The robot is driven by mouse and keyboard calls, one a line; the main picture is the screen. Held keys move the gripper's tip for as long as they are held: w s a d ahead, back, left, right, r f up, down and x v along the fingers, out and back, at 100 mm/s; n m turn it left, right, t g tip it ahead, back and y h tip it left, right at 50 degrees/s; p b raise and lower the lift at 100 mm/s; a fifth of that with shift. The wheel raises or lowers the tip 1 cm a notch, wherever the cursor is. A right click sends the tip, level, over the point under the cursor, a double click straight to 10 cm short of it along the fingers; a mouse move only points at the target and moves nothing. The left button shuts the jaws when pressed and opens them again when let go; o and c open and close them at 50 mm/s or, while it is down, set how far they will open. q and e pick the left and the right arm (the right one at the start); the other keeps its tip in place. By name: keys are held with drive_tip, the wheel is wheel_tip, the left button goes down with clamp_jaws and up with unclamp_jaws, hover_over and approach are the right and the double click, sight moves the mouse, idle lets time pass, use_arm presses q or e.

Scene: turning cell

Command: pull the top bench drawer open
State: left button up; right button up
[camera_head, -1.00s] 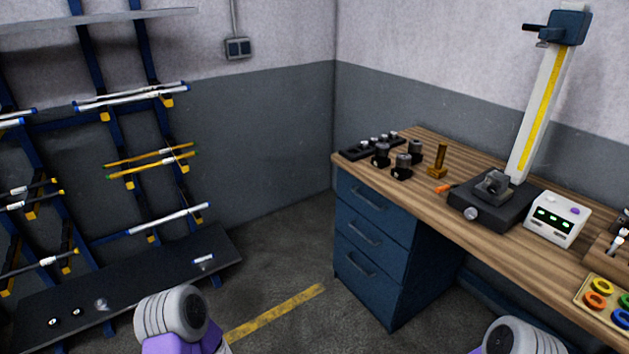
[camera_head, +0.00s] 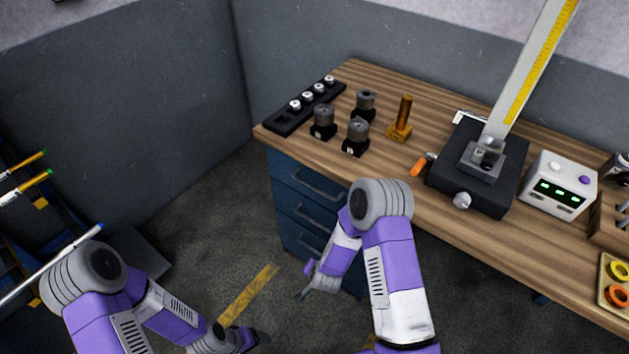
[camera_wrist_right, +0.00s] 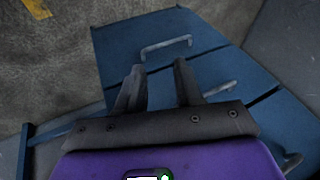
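The blue drawer unit is under the left end of the bench. Its top drawer (camera_head: 292,172) looks shut, with a grey bar handle (camera_head: 318,186) in the head view. My right gripper (camera_head: 303,292) hangs low in front of the unit, below the top handle. In the right wrist view my right gripper (camera_wrist_right: 158,82) is open and empty, its two fingers apart. Blue drawer fronts and bar handles (camera_wrist_right: 166,47) show beyond the fingers; I cannot tell which drawer each belongs to. My left gripper (camera_head: 257,340) is low near the bottom edge, small and dark, its opening unclear.
The wooden bench top (camera_head: 405,205) carries dark holders (camera_head: 323,124), a brass piece (camera_head: 401,120), a black-based gauge (camera_head: 476,170) and a white display box (camera_head: 558,185). A bar rack (camera_head: 25,250) stands at left. Floor with a yellow stripe (camera_head: 247,295) lies clear left of the drawers.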

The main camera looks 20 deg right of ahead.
drive_tip(key=w+d+r+m+t+h, duration=0.1)
drive_tip(key=w+r+m+t+h, duration=0.5)
drive_tip(key=w, duration=0.6)
drive_tip(key=m+g+h, duration=0.2)
drive_tip(key=m+h, duration=0.4)
drive_tip(key=m, duration=0.7)
approach(314, 186)
drive_tip(key=w+d+f, duration=0.2)
drive_tip(key=x, duration=0.2)
drive_tip(key=b+x, duration=0.1)
drive_tip(key=x, duration=0.4)
drive_tip(key=shift+d+r+b, duration=0.1)
drive_tip(key=shift+r+b, duration=0.2)
drive_tip(key=shift+b, duration=0.1)
drive_tip(key=shift+c, duration=0.5)
clamp_jaws()
